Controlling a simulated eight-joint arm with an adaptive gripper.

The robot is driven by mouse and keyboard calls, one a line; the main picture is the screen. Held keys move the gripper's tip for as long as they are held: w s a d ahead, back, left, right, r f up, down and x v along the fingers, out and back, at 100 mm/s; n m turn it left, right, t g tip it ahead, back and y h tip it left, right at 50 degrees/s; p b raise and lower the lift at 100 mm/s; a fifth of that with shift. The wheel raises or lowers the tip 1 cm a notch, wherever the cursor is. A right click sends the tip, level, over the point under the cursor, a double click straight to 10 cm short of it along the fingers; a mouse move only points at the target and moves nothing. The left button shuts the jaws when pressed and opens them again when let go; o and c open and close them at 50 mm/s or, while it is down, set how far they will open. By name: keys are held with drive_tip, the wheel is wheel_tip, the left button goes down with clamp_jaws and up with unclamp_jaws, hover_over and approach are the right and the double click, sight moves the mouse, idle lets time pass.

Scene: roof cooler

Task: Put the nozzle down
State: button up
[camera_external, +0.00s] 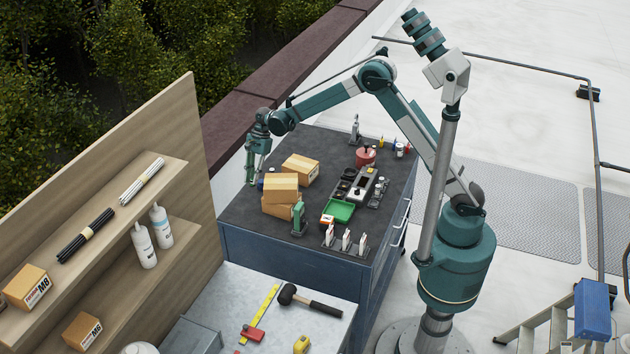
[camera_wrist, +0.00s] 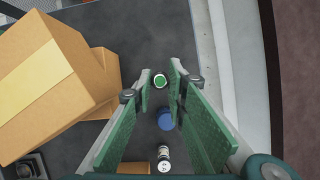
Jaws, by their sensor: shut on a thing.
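My gripper (camera_external: 251,177) hangs at the far left edge of the dark-topped workbench, left of the cardboard boxes. The nozzle is too small to make out in the external view.
Cardboard boxes (camera_external: 281,188) stand close beside my gripper, and also fill the left of the wrist view (camera_wrist: 50,75). The bench (camera_external: 245,213) also bears a green tray (camera_external: 339,211), a red pot (camera_external: 366,155) and small tools. A low wall (camera_external: 233,120) runs behind.

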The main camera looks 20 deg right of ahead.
drive_tip(key=shift+f, duration=2.2)
drive_tip(key=shift+f, duration=0.1)
drive_tip(key=shift+f, duration=1.8)
drive_tip(key=shift+f, duration=0.15)
drive_tip(key=o, duration=0.9)
drive_tip(key=shift+o, duration=0.2)
drive_tip(key=v, duration=1.2)
